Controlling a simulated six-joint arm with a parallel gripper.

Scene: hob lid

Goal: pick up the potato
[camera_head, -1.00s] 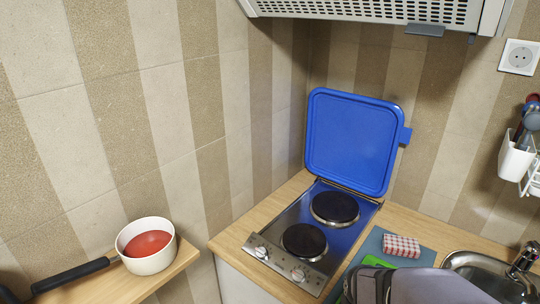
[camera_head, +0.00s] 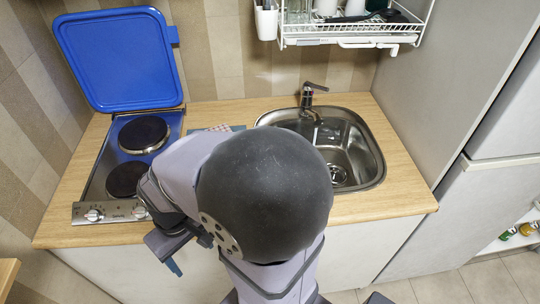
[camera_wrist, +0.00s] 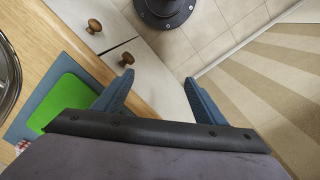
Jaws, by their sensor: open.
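No potato shows in either current view; my arm hides part of the worktop in the head view. My gripper (camera_wrist: 159,77) is open in the wrist view, its two blue fingers apart with nothing between them. It hangs beside the worktop's front edge, above the cabinet fronts and floor. In the head view one fingertip shows in front of the counter, low left of my arm's dark joint.
The hob (camera_head: 129,165) has its blue lid (camera_head: 118,58) raised. The sink (camera_head: 372,165) is right of my arm. A green board (camera_wrist: 66,100) lies on a blue-grey mat (camera_wrist: 57,64). A white rack (camera_head: 350,41) hangs above. The worktop (camera_head: 385,203) is clear right-front.

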